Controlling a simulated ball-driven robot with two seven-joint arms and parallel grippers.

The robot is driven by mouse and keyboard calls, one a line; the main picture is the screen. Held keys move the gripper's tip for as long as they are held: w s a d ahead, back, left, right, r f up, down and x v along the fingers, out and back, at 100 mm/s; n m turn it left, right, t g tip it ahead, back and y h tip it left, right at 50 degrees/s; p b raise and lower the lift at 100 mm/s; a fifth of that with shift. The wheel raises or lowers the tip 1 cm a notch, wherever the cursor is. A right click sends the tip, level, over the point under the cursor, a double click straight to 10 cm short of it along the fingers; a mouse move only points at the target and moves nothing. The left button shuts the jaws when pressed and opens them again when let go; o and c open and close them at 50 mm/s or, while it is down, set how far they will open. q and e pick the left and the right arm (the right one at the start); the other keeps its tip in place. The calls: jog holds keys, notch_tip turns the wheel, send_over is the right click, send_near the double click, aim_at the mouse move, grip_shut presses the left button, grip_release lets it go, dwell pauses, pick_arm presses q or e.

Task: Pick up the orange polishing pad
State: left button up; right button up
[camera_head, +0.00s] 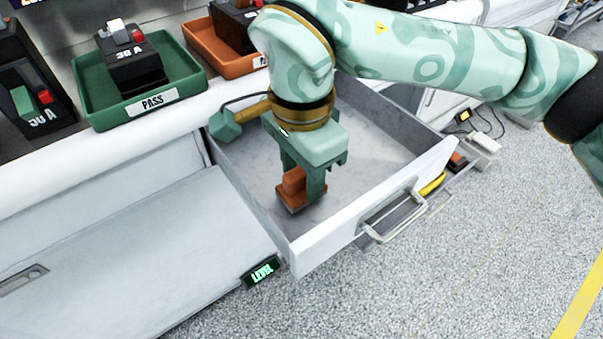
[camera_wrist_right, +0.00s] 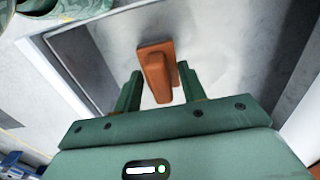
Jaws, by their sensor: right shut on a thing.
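The orange polishing pad (camera_head: 291,192) is a small block with a raised grip on a flat base, inside the open drawer near its front left corner. My right gripper (camera_head: 304,184) reaches down into the drawer and is shut on the pad. In the right wrist view the pad (camera_wrist_right: 156,74) shows between the two green fingers of the gripper (camera_wrist_right: 158,88). I cannot tell whether the pad's base touches the drawer floor. My left gripper is not in view.
The grey drawer (camera_head: 375,128) has low walls around the pad and a front handle (camera_head: 395,215). A green PASS tray (camera_head: 185,72) holding a breaker (camera_head: 130,62) and an orange tray (camera_head: 204,42) stand on the counter behind. The rest of the drawer floor looks bare.

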notch_tip(320, 180, up, 3)
jog(key=shift+f+p, duration=0.1)
jog(key=shift+p, duration=0.45)
pick_arm(q)
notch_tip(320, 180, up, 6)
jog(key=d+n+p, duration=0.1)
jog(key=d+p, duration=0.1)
jog(key=p, duration=0.4)
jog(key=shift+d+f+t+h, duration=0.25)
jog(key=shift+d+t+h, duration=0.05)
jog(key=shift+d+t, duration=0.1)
pick_arm(e)
jog(key=s+d+r, duration=0.9)
jog(key=d, duration=0.2)
jog(key=shift+r, duration=0.15)
